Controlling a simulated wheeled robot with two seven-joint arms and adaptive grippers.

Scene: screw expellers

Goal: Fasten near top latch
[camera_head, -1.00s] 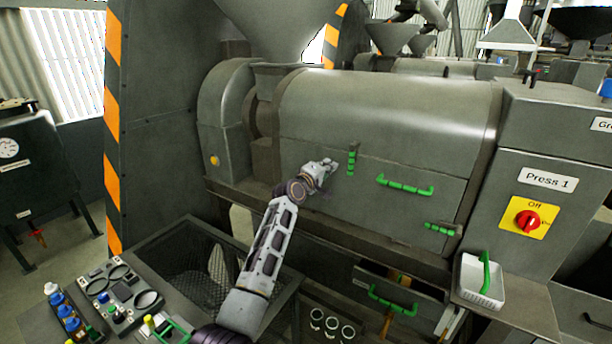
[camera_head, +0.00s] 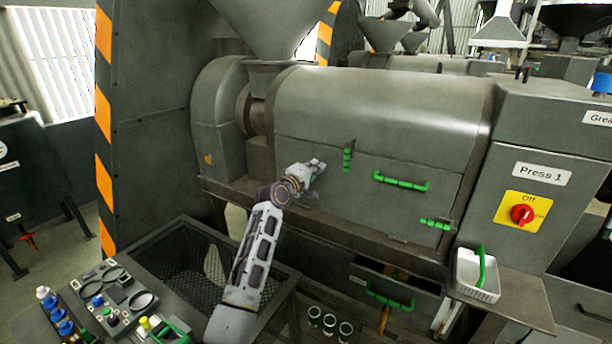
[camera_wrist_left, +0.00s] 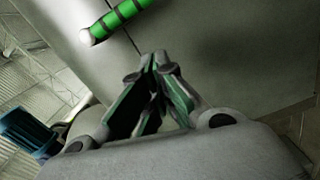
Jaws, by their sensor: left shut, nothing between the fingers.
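The near top latch looks to be the green banded handle (camera_head: 347,159) standing upright at the upper edge of the press's front panel. It also shows in the left wrist view (camera_wrist_left: 117,18), at the top, crossing a dark panel seam. My left gripper (camera_head: 318,164) is just left of this latch and a little below its top, apart from it. In the wrist view the left gripper's fingers (camera_wrist_left: 158,75) are together with nothing between them, pointing at the grey panel below the latch. My right gripper is not in view.
A long green handle (camera_head: 401,182) is mid-panel, and another green latch (camera_head: 435,224) lies horizontal at lower right. A mesh-sided bin (camera_head: 163,250) is below my left arm. The Press 1 switch (camera_head: 522,214) is at right.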

